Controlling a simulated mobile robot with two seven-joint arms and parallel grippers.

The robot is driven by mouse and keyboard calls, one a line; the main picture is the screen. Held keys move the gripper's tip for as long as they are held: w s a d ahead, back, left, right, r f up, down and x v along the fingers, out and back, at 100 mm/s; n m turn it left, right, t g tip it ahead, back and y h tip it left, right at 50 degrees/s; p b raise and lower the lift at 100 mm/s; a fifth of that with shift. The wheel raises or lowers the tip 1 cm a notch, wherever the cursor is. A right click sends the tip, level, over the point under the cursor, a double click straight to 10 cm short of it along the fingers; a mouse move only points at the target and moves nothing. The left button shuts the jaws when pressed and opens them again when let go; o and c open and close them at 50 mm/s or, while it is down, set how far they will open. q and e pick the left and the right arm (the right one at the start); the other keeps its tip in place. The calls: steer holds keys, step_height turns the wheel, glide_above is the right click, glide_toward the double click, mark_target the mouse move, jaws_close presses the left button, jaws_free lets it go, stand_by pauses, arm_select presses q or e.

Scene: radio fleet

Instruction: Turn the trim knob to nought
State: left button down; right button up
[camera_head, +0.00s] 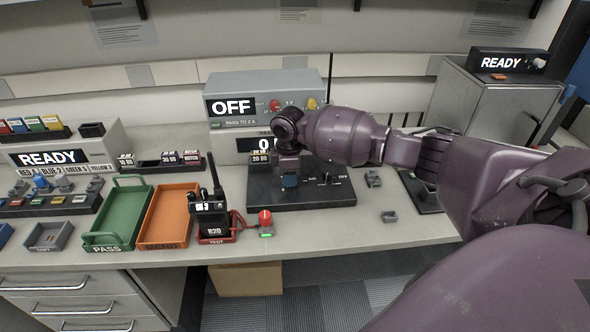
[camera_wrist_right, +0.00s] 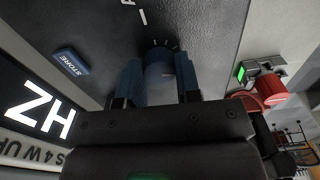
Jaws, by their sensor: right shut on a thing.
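My right gripper (camera_head: 289,172) reaches down from the right onto the dark control panel (camera_head: 318,192). In the right wrist view, the gripper's two blue fingers (camera_wrist_right: 159,88) are shut on the sides of a round grey-black knob (camera_wrist_right: 159,66) with white tick marks around its far side. The gripper hides this knob in the head view; I cannot read its pointer or its label. Behind it, a display (camera_head: 262,145) shows a 0, with the rest of the reading covered by my wrist. My left gripper is not in view.
A blue STORE button (camera_wrist_right: 71,61) lies beside the knob. A switch marked OFF (camera_head: 325,178) is to the gripper's right. A radio (camera_head: 209,217) stands in a red holder, near a red button (camera_head: 265,218). Green (camera_head: 118,212) and orange trays (camera_head: 168,215) are further left.

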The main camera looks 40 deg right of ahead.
steer(key=shift+r+m+p, duration=0.2)
steer(key=shift+m+p, duration=0.7)
steer(key=shift+m, duration=0.1)
steer(key=shift+f+m+p, duration=0.1)
steer(key=shift+m+p, duration=0.25)
steer(key=shift+m, duration=0.05)
steer(key=shift+f, duration=0.1)
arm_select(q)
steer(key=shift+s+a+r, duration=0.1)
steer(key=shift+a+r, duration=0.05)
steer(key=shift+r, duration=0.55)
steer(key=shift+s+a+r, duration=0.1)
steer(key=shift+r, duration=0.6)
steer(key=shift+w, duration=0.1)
arm_select(e)
steer(key=o, duration=0.9)
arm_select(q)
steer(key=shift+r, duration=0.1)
